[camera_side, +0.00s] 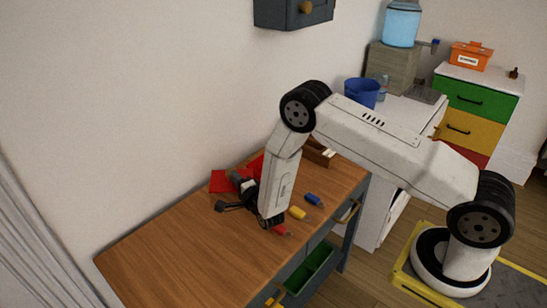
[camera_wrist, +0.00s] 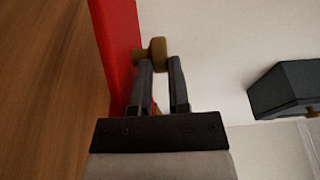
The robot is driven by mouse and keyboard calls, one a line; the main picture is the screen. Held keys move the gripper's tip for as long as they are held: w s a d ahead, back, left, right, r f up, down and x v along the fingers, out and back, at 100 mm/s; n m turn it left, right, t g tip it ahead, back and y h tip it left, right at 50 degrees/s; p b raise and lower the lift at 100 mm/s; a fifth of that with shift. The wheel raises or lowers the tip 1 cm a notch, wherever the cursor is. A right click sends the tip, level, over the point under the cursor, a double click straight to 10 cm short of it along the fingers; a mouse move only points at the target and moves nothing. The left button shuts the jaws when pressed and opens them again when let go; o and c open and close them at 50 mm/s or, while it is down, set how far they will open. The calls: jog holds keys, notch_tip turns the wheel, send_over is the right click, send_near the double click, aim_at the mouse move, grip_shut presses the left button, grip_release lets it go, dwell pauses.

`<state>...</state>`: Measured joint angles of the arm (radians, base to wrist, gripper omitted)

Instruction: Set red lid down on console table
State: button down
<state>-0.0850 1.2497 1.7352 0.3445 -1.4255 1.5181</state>
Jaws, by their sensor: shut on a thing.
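My gripper (camera_wrist: 161,66) is shut on that knob, one finger on each side.
Red (camera_side: 282,230), yellow (camera_side: 298,213) and blue (camera_side: 314,199) handled tools lie at the table's front right. A wooden box (camera_side: 320,153) stands at the far right end. A dark wall cabinet (camera_side: 292,12) hangs above. The table's left part is clear.

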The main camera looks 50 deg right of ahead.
aim_at(252, 218)
jog(key=shift+f, duration=2.3)
jog(key=shift+f, duration=0.2)
jog(key=shift+s+f, duration=0.15)
jog(key=shift+f, duration=0.65)
jog(key=c, duration=0.5)
grip_release()
jog(key=shift+s+f, duration=0.1)
jog(key=shift+s, duration=0.05)
jog(key=shift+v, duration=3.7)
